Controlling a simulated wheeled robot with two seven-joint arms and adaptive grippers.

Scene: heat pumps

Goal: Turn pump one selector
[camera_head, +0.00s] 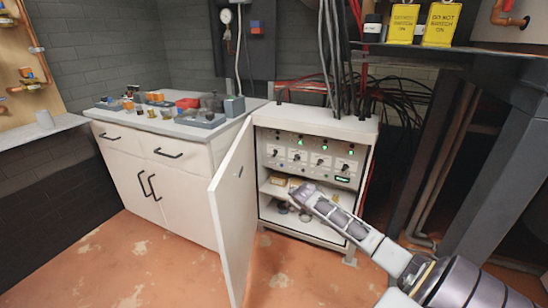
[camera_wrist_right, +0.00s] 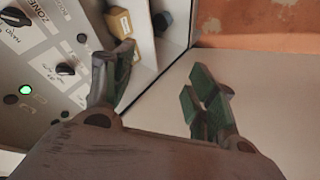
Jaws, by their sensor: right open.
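An open white control cabinet (camera_head: 318,127) stands in the middle of the head view. Its panel carries a row of black selectors on pale plates, including a left one (camera_head: 274,153) and a right one (camera_head: 345,167), under green lights. I cannot read which plate is pump one. My right gripper (camera_head: 297,188) is in front of the shelf below the panel. In the wrist view, the right gripper (camera_wrist_right: 160,85) is open with nothing between its green-padded fingers. One black selector (camera_wrist_right: 65,69) is left of the fingers, apart from them; another selector (camera_wrist_right: 14,17) is at the upper left corner. My left gripper is out of view.
The cabinet door (camera_head: 232,210) stands open on the left, near my right gripper. A shelf below the panel holds a small yellowish box (camera_wrist_right: 120,23). A white counter (camera_head: 160,126) with loose parts is at the left. Dark metal framework (camera_head: 490,175) stands at the right.

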